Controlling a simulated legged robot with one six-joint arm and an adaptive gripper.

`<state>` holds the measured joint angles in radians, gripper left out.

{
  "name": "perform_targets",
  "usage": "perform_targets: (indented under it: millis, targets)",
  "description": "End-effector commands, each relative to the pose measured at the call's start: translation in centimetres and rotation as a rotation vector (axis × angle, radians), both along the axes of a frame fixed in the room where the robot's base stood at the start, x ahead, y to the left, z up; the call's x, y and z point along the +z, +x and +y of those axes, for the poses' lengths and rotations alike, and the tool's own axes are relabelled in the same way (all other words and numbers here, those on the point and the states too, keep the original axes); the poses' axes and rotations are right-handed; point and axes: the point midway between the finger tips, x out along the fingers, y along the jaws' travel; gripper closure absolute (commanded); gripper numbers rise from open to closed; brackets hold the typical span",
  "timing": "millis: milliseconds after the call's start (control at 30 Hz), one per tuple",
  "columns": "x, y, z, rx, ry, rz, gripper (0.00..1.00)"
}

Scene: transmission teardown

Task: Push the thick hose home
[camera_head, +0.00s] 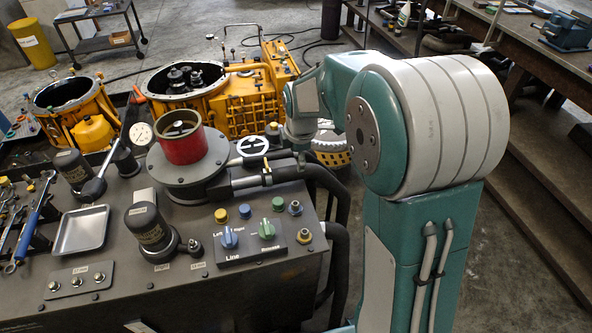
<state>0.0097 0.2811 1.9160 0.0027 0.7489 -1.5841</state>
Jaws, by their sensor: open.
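A thick black hose (325,178) runs from the right end of a horizontal pipe (250,181) on the console, then bends down past the console's right edge. The pipe leads left to a grey flanged base under a red cylinder (182,143). My gripper (300,158) is small and dark in the head view, pointing down just above the hose's pipe end. It is open. I cannot tell whether it touches the hose. How deep the hose sits at its joint is too small to tell.
The dark console (190,270) carries knobs, gauges, black cylinders and a metal tray (80,230). Yellow transmission housings (235,95) stand behind. A workbench (530,50) is at the right.

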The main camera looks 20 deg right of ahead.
Motion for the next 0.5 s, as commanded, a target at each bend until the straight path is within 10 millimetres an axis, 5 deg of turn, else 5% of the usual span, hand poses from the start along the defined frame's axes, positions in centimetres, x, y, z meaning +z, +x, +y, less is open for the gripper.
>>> perform_targets:
  millis: [200, 500]
  targets:
    - [-4.1, 0.7, 0.0, -0.001, 0.0, 0.004, 0.25]
    - [-6.8, 1.3, 0.0, -0.002, 0.0, -0.001, 0.25]
